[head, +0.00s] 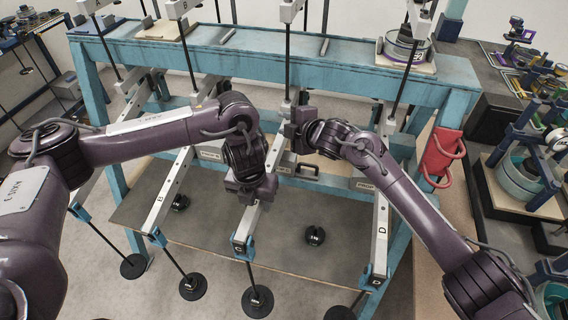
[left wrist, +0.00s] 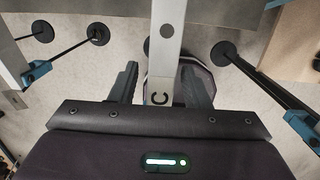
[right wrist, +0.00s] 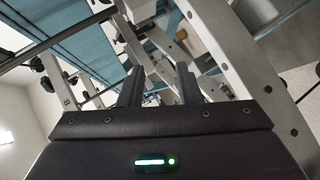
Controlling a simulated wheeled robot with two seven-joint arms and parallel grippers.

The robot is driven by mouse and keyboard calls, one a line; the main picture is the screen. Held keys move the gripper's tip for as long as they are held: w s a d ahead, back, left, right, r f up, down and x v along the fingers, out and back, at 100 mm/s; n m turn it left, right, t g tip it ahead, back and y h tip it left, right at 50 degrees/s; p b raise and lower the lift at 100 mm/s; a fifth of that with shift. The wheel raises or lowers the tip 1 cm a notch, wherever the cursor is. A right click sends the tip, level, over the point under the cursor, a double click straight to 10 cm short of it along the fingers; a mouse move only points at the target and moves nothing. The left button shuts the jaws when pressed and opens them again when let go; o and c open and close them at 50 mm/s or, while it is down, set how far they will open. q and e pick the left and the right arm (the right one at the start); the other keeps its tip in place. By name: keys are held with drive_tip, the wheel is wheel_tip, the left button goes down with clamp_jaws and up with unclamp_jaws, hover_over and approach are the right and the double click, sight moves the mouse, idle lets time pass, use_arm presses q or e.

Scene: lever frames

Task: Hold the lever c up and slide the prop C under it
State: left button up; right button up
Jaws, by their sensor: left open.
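Lever c (head: 249,222) is a pale bar sloping toward me, with a blue end fitting marked C. My left gripper (head: 247,194) is over its near part. In the left wrist view the bar marked C (left wrist: 166,60) runs between the two spread fingers, with room beside it. My right gripper (head: 289,130) is near the far part of lever c, beside its upright. Its fingers are apart in the right wrist view (right wrist: 160,92), and I see nothing clearly held. A grey labelled block, apparently prop C (head: 283,168), sits behind my left wrist, partly hidden.
Lever B (head: 165,195) lies to the left and lever D (head: 381,235) to the right. The blue frame (head: 260,62) crosses behind. A grey shelf board (head: 335,250) lies under the levers. Black weights hang on rods, and a red handle (head: 440,152) is at right.

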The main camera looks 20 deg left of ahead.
wheel_tip(320, 180, down, 4)
drive_tip(key=w+d+m+h, duration=0.3)
drive_tip(key=m+h, duration=0.1)
drive_tip(key=h, duration=0.1)
drive_tip(key=m+g+h, duration=0.1)
drive_tip(key=m+h, duration=0.2)
drive_tip(key=h, duration=0.2)
approach(308, 165)
drive_tip(key=x, duration=0.5)
drive_tip(key=shift+w+a+f, duration=0.1)
drive_tip(key=shift+w+f, duration=0.1)
drive_tip(key=shift+w, duration=0.2)
drive_tip(key=shift+x, duration=1.9)
drive_tip(key=shift+w+f, duration=0.1)
drive_tip(key=shift+f, duration=0.3)
use_arm(q)
drive_tip(key=shift+s, duration=0.1)
